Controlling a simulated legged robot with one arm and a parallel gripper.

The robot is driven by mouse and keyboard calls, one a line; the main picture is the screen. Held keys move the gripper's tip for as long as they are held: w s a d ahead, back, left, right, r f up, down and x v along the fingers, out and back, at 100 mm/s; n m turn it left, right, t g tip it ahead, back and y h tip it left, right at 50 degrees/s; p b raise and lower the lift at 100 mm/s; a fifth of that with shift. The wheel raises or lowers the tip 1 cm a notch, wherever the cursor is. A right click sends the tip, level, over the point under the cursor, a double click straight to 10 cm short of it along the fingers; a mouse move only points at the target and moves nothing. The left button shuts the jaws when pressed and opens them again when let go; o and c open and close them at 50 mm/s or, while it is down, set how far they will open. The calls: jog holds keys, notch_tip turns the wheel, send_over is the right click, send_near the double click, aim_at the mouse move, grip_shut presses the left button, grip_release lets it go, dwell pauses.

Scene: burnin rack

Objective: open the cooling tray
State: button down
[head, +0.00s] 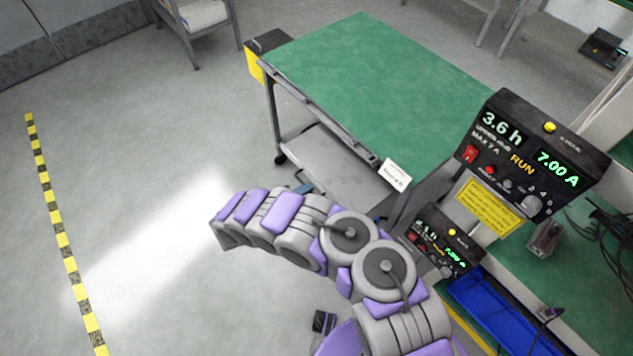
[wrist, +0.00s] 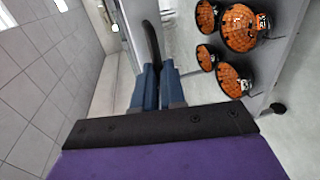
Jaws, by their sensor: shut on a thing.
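In the wrist view my gripper (wrist: 158,68) has its two blue fingers close together on a dark curved bar (wrist: 152,42), which looks like a handle. Whether the bar belongs to the cooling tray cannot be told for certain. Several orange, dome-like parts with dark rims (wrist: 245,28) sit on a pale surface to the right of the fingers, apart from them. In the head view my own arm hides the gripper and whatever it holds. No open tray can be made out in the head view.
A green-topped cart (head: 370,85) with a grey lower shelf (head: 322,160) stands beyond my arm. Two test units, an upper one (head: 530,158) and a lower one (head: 440,240), and a blue bin (head: 490,310) are at right. The floor at left is clear up to the striped tape (head: 60,235).

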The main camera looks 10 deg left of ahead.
jog(key=shift+s+a+f, duration=0.1)
jog(key=shift+s+a, duration=0.25)
jog(key=c, duration=1.5)
grip_release()
jog(key=shift+w+a, duration=0.1)
jog(key=shift+w, duration=0.05)
jog(key=p+v, duration=0.2)
jog(key=v, duration=1.5)
jog(key=shift+s+a+f, duration=0.15)
jog(key=shift+s, duration=0.1)
